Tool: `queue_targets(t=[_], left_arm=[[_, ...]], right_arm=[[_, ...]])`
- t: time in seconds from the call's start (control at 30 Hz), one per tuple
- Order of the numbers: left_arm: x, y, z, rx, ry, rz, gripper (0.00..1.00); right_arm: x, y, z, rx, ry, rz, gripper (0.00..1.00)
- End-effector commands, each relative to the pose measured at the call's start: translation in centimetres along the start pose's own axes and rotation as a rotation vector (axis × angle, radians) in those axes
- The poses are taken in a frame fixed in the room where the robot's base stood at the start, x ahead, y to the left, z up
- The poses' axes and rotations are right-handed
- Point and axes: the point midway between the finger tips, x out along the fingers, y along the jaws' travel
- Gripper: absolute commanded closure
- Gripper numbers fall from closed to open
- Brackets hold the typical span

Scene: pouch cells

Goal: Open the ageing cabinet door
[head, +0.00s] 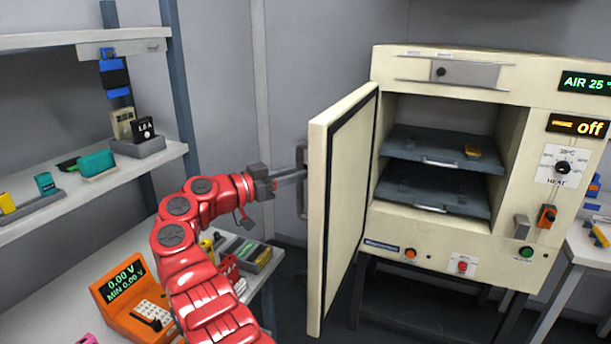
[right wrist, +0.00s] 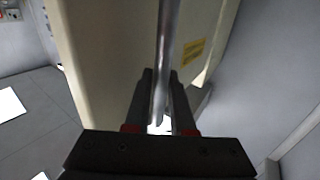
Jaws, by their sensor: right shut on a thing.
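The ageing cabinet (head: 390,215) is a cream box on a dark stand in the head view. Its door (head: 342,190) is hinged on the left and stands wide open, swung out toward me. My right gripper (head: 298,174) is at the door's outer face, shut on the door handle (head: 303,206). In the right wrist view, the fingers of the right gripper (right wrist: 161,88) are on either side of the metal handle bar (right wrist: 170,40), beside the cream door (right wrist: 105,50). My left gripper is not in view.
Two dark shelves (head: 395,192) show inside the cabinet, with a small yellow-orange item (head: 473,151) on the upper one. A shelf rack (head: 130,170) and an orange meter (head: 130,295) stand at left. A white table (head: 590,245) is at right.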

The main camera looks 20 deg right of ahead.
Motion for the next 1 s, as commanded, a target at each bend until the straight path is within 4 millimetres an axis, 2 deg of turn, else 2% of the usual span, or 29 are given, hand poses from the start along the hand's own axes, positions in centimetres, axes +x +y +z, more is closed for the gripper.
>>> queue_targets(t=[0.37,0.4,0.57,0.87,1.0], left_arm=[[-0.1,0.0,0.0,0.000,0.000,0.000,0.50],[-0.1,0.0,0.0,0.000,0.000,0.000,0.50],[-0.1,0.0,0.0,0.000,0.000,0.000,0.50],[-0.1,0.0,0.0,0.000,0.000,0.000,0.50],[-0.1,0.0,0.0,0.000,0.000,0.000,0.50]], right_arm=[[0.0,-0.1,0.3,-0.003,-0.004,0.000,1.00],[0.0,-0.1,0.3,-0.003,-0.004,0.000,0.76],[0.0,-0.1,0.2,-0.003,-0.003,0.000,0.48],[-0.1,-0.1,0.2,-0.002,-0.003,-0.001,0.48],[-1.3,-0.1,0.2,-0.003,-0.003,-0.001,0.48]])
